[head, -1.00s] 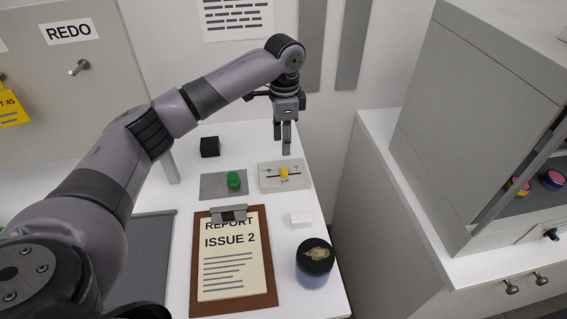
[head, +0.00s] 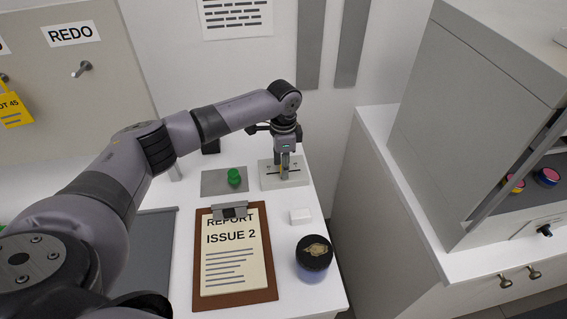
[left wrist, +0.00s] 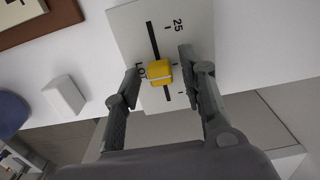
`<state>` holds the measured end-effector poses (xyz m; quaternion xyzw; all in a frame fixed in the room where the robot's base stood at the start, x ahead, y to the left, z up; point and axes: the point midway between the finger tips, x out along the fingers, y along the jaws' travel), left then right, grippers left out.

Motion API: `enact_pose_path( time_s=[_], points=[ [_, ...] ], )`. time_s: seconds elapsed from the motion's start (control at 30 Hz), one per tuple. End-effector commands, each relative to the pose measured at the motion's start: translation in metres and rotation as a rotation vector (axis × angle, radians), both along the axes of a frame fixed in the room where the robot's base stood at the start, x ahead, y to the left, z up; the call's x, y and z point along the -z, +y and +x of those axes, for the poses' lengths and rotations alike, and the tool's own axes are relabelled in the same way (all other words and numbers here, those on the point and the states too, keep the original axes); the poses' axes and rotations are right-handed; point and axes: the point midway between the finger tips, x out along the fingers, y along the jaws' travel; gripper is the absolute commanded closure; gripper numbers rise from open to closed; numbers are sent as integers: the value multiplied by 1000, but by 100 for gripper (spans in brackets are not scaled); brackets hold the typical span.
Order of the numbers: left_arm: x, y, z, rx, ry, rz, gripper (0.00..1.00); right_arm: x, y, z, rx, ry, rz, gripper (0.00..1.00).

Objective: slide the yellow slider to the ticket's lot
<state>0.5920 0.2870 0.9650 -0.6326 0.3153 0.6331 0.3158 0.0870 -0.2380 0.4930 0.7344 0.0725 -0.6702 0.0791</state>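The yellow slider (left wrist: 159,72) sits in a black slot on a pale plate (left wrist: 185,15). The plate also shows in the head view (head: 298,178), at the back right of the white table. In the left wrist view "25" and part of "LOT" are readable on the plate; other marks are covered or too small. My left gripper (left wrist: 158,62) is open, its fingers on either side of the slider with gaps visible. In the head view the left gripper (head: 285,170) is down at the plate and mostly hides the slider.
A green knob (head: 234,176) on a grey plate stands left of the slider plate. A clipboard (head: 272,290), a small white block (head: 300,216) and a dark-lidded jar (head: 314,254) lie in front. A grey cabinet (head: 470,90) stands right, across a gap.

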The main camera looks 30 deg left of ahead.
Motion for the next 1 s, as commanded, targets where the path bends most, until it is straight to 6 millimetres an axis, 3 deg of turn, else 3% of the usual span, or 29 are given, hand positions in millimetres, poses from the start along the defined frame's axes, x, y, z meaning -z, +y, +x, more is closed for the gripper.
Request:
enact_pose_path(
  time_s=[0.53,1.0],
  points=[
    [-1,0,0,0,-1,-1,100,0,0,-1,0,1,0,28],
    [-1,0,0,0,-1,-1,100,0,5,-1,0,0,6,28]
  ],
)
